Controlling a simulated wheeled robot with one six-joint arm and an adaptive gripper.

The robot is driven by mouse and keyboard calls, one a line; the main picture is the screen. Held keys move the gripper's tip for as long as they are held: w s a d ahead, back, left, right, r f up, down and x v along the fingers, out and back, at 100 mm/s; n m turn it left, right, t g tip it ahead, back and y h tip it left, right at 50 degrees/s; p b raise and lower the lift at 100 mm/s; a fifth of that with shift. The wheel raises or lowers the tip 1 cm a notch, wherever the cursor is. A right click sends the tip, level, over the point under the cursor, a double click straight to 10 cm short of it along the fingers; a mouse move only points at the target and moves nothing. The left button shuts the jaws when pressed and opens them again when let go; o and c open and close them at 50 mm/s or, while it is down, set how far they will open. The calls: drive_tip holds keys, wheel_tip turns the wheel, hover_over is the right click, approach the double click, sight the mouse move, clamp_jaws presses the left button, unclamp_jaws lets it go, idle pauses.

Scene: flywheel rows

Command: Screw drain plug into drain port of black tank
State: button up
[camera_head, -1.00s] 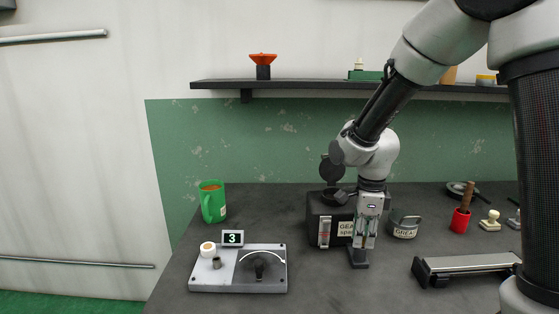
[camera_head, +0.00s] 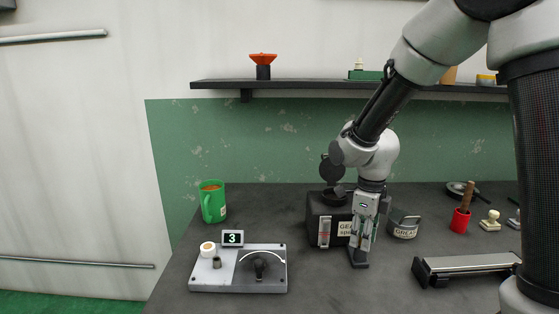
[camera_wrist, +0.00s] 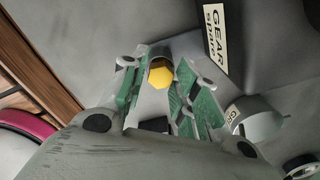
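The black tank (camera_head: 317,215) stands on the table with its round lid tipped up and a "GEAR spare" label on its front. It also shows in the wrist view (camera_wrist: 236,75). The drain plug (camera_wrist: 160,76) has a yellow hexagonal head and sits between the fingertips of my gripper (camera_wrist: 160,68). The pads lie close on both sides; I cannot tell whether they touch it. In the head view my gripper (camera_head: 361,240) points down in front of the tank's right side, above a small dark block (camera_head: 359,259). The drain port cannot be made out.
A grey tin (camera_head: 404,228) stands close right of my gripper. A metal-topped rail (camera_head: 465,264) lies front right, with a red cup (camera_head: 461,221) behind it. A panel with a dial (camera_head: 262,280) and a green mug (camera_head: 213,205) are left. The table between mug and tank is clear.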

drive_tip(key=shift+r, duration=0.1)
drive_tip(key=shift+r, duration=1.45)
drive_tip(key=o, duration=0.6)
drive_tip(key=shift+c, duration=0.2)
drive_tip(key=c, duration=0.5)
